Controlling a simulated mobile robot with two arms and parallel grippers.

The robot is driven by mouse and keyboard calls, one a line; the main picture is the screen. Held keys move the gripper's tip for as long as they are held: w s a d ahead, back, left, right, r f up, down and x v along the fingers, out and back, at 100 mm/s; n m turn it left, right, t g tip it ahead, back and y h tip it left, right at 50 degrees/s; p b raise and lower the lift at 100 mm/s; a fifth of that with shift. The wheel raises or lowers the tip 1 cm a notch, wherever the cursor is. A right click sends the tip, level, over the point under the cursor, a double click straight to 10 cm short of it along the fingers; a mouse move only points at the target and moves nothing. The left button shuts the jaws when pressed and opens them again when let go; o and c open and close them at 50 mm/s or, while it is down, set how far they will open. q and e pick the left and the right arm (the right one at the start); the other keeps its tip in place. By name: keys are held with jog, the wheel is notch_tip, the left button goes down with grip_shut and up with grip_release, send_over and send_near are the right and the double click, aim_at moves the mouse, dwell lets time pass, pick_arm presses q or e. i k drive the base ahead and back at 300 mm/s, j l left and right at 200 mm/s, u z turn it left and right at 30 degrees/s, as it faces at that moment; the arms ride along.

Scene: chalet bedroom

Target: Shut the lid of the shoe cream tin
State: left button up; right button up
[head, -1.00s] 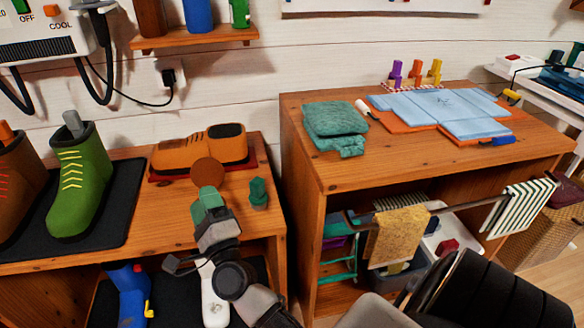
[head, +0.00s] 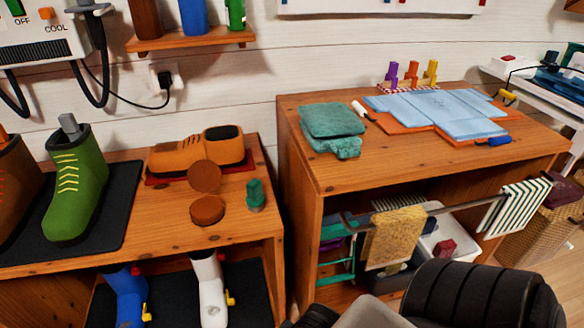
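The brown shoe cream tin (head: 207,211) sits on the left wooden bench top, near its front edge. Its round lid (head: 204,177) stands raised at the tin's back edge, so the tin is open. An orange-brown shoe (head: 197,152) lies behind it on a dark red mat. A small green object (head: 255,195) stands just right of the tin. Neither of my grippers is in view, and nothing touches the tin or lid.
Green (head: 80,185) and brown boots stand on a black mat at left. Blue (head: 126,296) and white (head: 208,290) boots stand on the shelf below. A higher bench at right holds a teal cloth (head: 332,128). Bare wood surrounds the tin's front and left.

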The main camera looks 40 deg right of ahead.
aim_at(203, 176)
jog(key=z, duration=0.65)
jog(key=i+j+z, duration=0.15)
jog(key=j+z, duration=0.3)
jog(key=j, duration=0.2)
jog(key=j+z, duration=0.45)
jog(key=j, duration=0.2)
jog(key=i, duration=0.05)
